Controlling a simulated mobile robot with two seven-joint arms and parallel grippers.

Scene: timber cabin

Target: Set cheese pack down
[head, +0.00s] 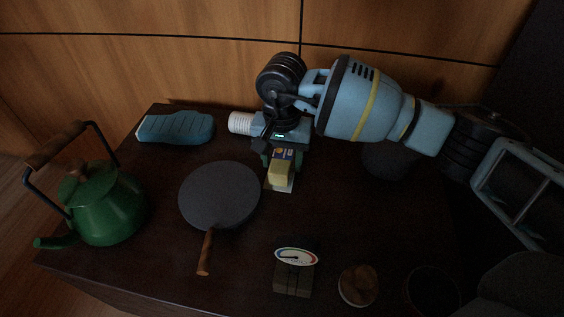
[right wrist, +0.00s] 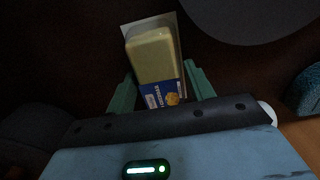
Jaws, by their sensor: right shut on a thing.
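The cheese pack (head: 281,171) is a small yellow block with a blue label at one end. My right gripper (head: 284,157) is shut on the label end, above the dark table (head: 335,215), just right of the pan. In the right wrist view the pack (right wrist: 153,55) sits between the green fingers of my right gripper (right wrist: 160,90). A pale flat edge shows behind the pack; I cannot tell if it belongs to it. Whether the pack touches the table is unclear. My left gripper is not in view.
A dark pan (head: 219,194) with a wooden handle lies left of the pack. A green kettle (head: 104,208) stands far left, a blue sole-shaped item (head: 176,128) behind. A dial gauge (head: 296,258) and a round wooden piece (head: 357,285) are in front.

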